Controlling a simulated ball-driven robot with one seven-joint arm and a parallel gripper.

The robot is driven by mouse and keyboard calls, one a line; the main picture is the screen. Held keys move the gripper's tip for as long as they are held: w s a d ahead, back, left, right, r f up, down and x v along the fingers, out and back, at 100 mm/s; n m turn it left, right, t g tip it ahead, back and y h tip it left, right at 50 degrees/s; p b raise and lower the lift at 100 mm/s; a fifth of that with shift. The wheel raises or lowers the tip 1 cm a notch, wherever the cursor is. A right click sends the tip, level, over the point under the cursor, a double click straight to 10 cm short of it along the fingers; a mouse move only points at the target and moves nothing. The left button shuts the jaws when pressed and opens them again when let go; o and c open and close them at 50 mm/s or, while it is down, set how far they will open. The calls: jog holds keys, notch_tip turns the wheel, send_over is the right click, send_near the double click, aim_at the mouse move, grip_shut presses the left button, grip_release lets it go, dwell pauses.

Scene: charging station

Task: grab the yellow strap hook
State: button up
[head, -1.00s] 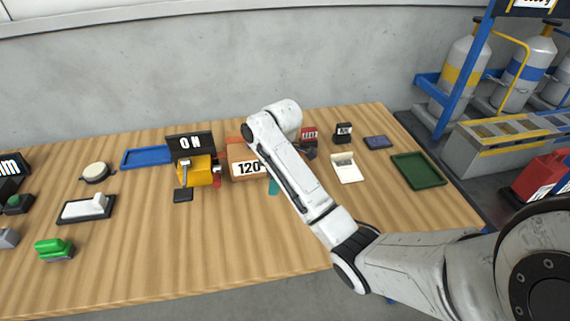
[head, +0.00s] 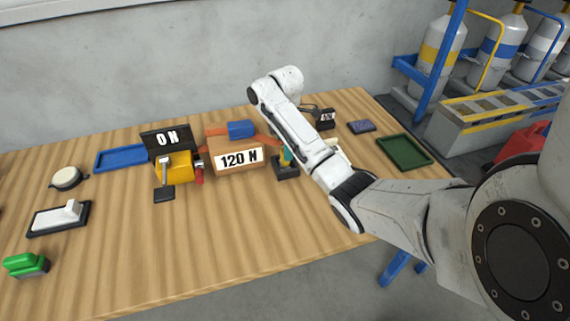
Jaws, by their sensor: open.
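A brown block labelled "120 N" (head: 238,158) stands mid-table with an orange strap (head: 217,131) and a blue piece (head: 241,129) over its top. At the strap's right end, a small yellow and teal piece (head: 286,157) stands on a dark base (head: 286,172). It may be the yellow strap hook; it is too small to be sure, and my forearm partly covers that area. My gripper (head: 311,108) is mostly hidden behind my own arm; only dark parts show, beyond and right of that piece. It is open, and I see nothing held.
A yellow block (head: 174,166) with a lever and an "ON" sign (head: 167,139) stand left of the labelled block. A blue tray (head: 121,157), green tray (head: 404,151) and small black block (head: 325,118) lie around. The front middle of the table is clear.

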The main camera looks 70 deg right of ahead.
jog(key=shift+w+d+f, duration=0.1)
jog(key=shift+d+f, duration=0.05)
jog(key=shift+f, duration=2.2)
jog(key=shift+c, duration=0.5)
jog(key=c, duration=1)
jog(key=shift+r, duration=0.1)
